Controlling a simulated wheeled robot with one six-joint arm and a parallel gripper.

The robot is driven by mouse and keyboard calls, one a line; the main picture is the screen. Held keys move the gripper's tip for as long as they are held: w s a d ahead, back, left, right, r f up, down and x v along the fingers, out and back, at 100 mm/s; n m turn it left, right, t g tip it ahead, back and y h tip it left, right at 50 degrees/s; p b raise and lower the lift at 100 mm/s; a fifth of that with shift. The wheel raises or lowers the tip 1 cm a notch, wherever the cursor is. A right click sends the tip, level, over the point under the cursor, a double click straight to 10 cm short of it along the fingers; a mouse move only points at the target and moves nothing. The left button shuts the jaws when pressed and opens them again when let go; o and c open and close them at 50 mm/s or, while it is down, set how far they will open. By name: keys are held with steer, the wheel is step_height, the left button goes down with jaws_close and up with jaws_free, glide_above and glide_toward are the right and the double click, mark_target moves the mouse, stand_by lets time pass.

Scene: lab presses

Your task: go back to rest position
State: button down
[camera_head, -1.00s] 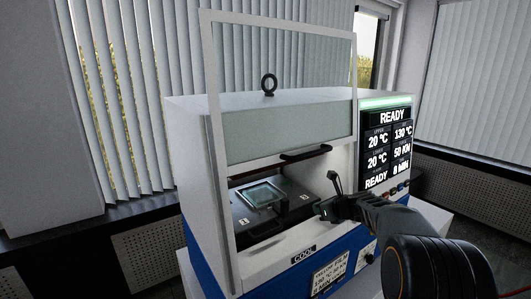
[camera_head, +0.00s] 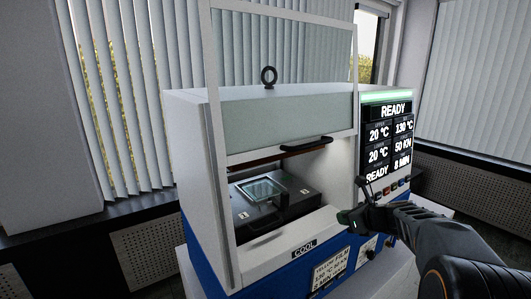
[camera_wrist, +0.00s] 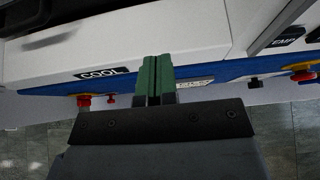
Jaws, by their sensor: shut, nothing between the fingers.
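My gripper (camera_head: 346,218) is in front of the right part of the press (camera_head: 190,140), near its front edge and below the display. In the wrist view its green fingers (camera_wrist: 155,78) are together with nothing between them. The press chamber is open, with the clear guard (camera_head: 285,75) raised. Inside, a dark plate (camera_head: 240,205) with a handle and a square light window lies on the lower platen.
The display (camera_head: 390,140) reads READY, 20 °C and 130 °C. A COOL label (camera_head: 303,248) sits on the front ledge. Red knobs (camera_wrist: 84,101) are on the blue lower front. Blinds and a dark sill stand behind.

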steer(key=shift+s+d, duration=0.1)
steer(key=shift+s, duration=0.1)
stand_by(0.3)
steer(key=s+a+f+n+g+h, duration=0.2)
steer(key=s+f+n+g, duration=0.35)
steer(key=s+n, duration=0.75)
steer(key=s+a+r+n+h, duration=0.1)
steer(key=s+a+n+h, duration=0.3)
steer(key=s+n, duration=0.9)
steer(key=a+n, duration=0.1)
steer(key=n, duration=0.2)
steer(key=shift+r, duration=0.35)
steer(key=shift+a+t, duration=0.2)
steer(key=shift+t, duration=0.05)
